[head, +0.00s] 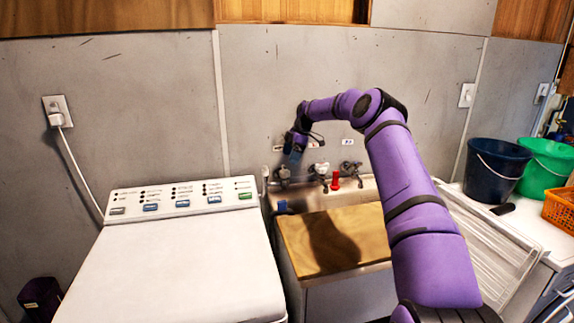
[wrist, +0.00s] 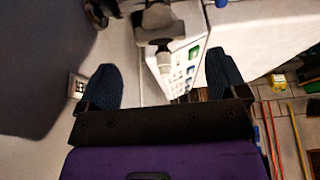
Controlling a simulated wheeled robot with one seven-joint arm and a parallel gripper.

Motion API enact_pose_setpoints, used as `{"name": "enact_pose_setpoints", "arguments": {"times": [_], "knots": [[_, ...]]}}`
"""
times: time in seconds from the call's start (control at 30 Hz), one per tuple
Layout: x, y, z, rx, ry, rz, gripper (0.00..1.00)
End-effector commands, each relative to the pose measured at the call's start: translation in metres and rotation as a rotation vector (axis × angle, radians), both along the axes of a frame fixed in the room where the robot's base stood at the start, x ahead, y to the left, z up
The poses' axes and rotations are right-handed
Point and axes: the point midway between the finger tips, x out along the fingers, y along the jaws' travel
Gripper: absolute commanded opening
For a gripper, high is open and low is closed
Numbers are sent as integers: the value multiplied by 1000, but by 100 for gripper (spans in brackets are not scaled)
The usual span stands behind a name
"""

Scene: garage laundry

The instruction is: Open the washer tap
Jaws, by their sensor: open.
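A small metal tap (head: 284,174) sits on the wall behind the sink, at the left end of a row of taps and nearest the washer (head: 175,265). My gripper (head: 293,157) is close above it, pointing down. In the wrist view my gripper (wrist: 160,62) is open, with its two dark blue fingers wide apart. A grey tap (wrist: 158,30) with a pale top shows at the upper middle, between the lines of the fingers, with nothing gripped. I cannot tell whether a finger touches it. Small labels (head: 347,141) mark the wall above the taps; they are too small to read safely.
A second tap (head: 320,170), a third tap (head: 350,167) and a red object (head: 335,181) stand right of it. A wooden board (head: 300,245) covers part of the sink. Blue (head: 496,168) and green (head: 548,165) buckets stand at the right. The washer lid is clear.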

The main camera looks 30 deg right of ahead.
Motion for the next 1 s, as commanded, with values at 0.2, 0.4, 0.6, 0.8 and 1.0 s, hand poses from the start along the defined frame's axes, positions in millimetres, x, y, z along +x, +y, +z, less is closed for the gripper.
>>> {"name": "enact_pose_setpoints", "arguments": {"times": [0.2, 0.4, 0.6, 0.8, 1.0], "knots": [[-3, -14, 33, -1, -1, 1, 92], [-5, -19, 46, -1, 0, 1, 92], [-5, -19, 47, 0, 1, 1, 92], [-5, -19, 47, 0, 1, 0, 92], [-5, -17, 49, -3, 1, 0, 92]]}}
